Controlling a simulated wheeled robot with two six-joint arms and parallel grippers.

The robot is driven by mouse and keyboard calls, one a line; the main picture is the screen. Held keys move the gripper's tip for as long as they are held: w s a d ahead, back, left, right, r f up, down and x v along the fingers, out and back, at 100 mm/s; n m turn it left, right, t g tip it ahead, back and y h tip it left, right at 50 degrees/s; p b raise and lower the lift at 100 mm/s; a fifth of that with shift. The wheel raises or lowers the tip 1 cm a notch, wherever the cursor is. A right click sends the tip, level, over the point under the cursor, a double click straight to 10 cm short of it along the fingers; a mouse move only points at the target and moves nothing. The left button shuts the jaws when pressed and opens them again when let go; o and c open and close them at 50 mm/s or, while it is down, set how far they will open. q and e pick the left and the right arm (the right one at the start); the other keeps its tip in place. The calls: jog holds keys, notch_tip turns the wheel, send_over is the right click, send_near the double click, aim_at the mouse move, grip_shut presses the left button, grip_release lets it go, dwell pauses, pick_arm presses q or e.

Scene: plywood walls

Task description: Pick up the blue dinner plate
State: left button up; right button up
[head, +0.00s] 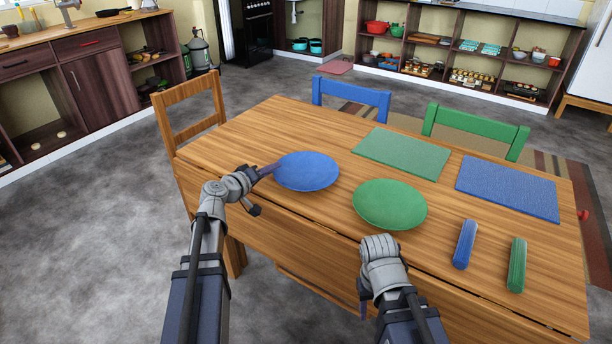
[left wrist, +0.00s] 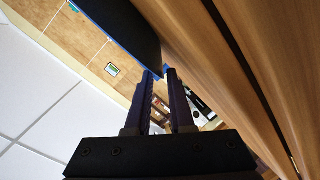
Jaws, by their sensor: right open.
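The blue dinner plate (head: 307,171) lies on the wooden table near its left front edge. My left gripper (head: 266,171) is at the plate's left rim in the head view. In the left wrist view, the plate (left wrist: 128,30) shows dark with a blue edge. Its rim runs to the tips of my left gripper's fingers (left wrist: 164,74), which are close together with a bit of blue between them. The left gripper looks shut on the rim. My right gripper (head: 364,300) is open and empty, low by the table's front edge; its fingers are mostly hidden.
A green plate (head: 390,204) lies right of the blue one. Green (head: 402,153) and blue (head: 508,188) mats lie behind. A blue roll (head: 464,244) and a green roll (head: 517,265) lie at the right. A wooden chair (head: 190,118) stands left, blue (head: 350,97) and green (head: 476,129) chairs behind.

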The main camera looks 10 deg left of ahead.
pick_arm(q)
jog(key=x, duration=0.3)
jog(key=shift+w+b, duration=0.35)
jog(key=shift+s, duration=0.1)
grip_shut()
dwell(0.9)
